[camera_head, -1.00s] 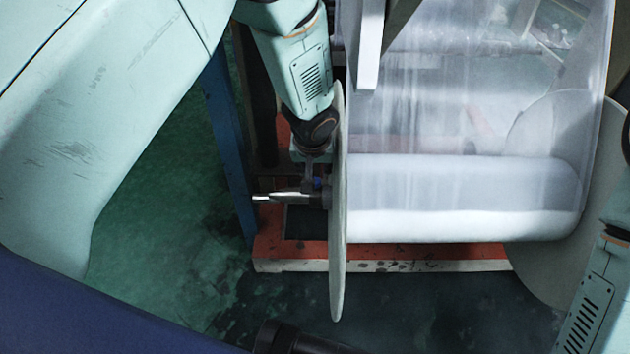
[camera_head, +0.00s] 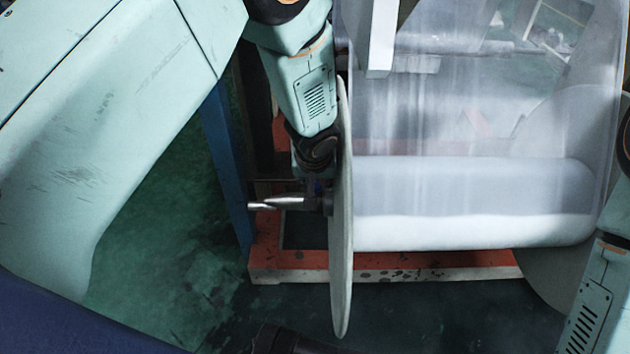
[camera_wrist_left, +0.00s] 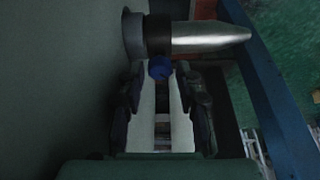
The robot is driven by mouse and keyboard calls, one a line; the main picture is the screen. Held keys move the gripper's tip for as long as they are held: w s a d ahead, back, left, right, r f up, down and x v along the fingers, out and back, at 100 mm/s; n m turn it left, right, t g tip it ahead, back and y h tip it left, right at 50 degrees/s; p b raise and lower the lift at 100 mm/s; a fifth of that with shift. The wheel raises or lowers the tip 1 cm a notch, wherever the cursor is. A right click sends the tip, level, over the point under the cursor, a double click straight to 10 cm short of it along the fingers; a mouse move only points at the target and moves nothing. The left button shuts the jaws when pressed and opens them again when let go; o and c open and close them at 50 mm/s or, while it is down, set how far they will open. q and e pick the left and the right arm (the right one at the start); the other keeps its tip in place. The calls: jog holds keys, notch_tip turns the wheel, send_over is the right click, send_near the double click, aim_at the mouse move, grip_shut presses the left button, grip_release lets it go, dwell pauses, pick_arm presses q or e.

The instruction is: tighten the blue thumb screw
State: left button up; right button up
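The blue thumb screw (camera_wrist_left: 159,67) sits on the dark collar of a metal shaft (camera_wrist_left: 208,38) in the left wrist view. My left gripper (camera_wrist_left: 160,72) points at it, with the screw between its fingertips. The fingers stand apart, and I see no clear contact with the screw. In the head view my left gripper (camera_head: 312,187) is beside the large disc, at the shaft (camera_head: 285,203) that sticks out to the left. The screw is hardly visible there. My right arm shows at the right edge, but its gripper is out of view.
The thin grey disc (camera_head: 341,230) stands close to the right of my left gripper. Beyond it is a roll of clear film (camera_head: 470,205). A blue post (camera_head: 226,150) and an orange base (camera_head: 265,252) stand near the shaft. Green floor is clear at left.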

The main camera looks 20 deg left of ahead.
pick_arm(q)
grip_shut()
dwell(0.3)
